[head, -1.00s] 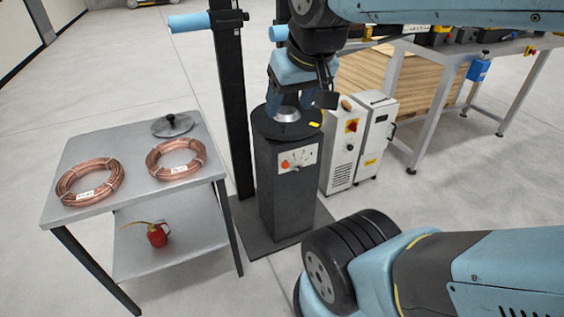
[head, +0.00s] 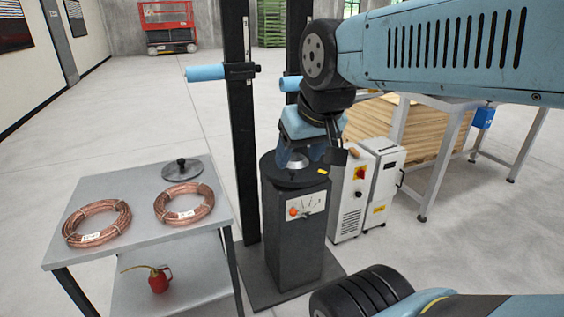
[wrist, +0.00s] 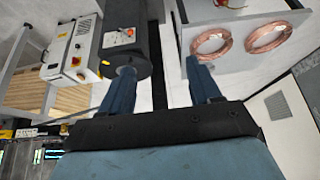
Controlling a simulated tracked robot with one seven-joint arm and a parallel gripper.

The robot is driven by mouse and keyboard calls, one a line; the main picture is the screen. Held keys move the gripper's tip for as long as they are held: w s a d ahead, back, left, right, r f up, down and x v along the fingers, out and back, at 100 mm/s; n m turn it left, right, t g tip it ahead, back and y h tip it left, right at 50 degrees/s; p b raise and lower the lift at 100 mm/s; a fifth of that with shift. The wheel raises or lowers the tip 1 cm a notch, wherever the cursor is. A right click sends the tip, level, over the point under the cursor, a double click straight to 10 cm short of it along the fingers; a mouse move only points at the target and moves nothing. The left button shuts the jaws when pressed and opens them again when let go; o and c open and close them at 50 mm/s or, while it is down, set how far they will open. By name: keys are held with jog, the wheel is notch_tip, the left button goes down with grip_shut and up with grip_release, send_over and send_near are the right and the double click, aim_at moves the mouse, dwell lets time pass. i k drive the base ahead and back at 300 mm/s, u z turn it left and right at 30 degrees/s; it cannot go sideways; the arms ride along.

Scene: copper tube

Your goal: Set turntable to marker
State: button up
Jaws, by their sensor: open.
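The turntable (head: 283,176) is a dark round disc on top of a black pedestal (head: 292,235), with a light metal hub (head: 297,160) at its centre. A yellow marker (head: 323,170) shows at its right edge. My gripper (head: 294,160) is above the disc, its blue fingers pointing down near the hub. In the wrist view my gripper (wrist: 153,85) shows two blue fingers spread apart with nothing between them. The disc (wrist: 125,68) and hub lie by the left finger there. Whether a finger touches the disc I cannot tell.
A control panel (head: 305,207) with an orange button is on the pedestal. Left stands a grey table (head: 140,190) with two copper coils (head: 97,222) (head: 184,203), a round lid (head: 182,169) and a red oil can (head: 159,281) below. White cabinets (head: 366,190) stand close right.

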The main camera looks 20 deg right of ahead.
aim_at(301, 172)
jog(key=u, duration=1.1)
jog(key=i, duration=0.1)
jog(key=z, duration=3.35)
jog(key=k, duration=0.65)
jog(key=u, duration=1)
jog(key=i, duration=0.85)
jog(key=u, duration=0.05)
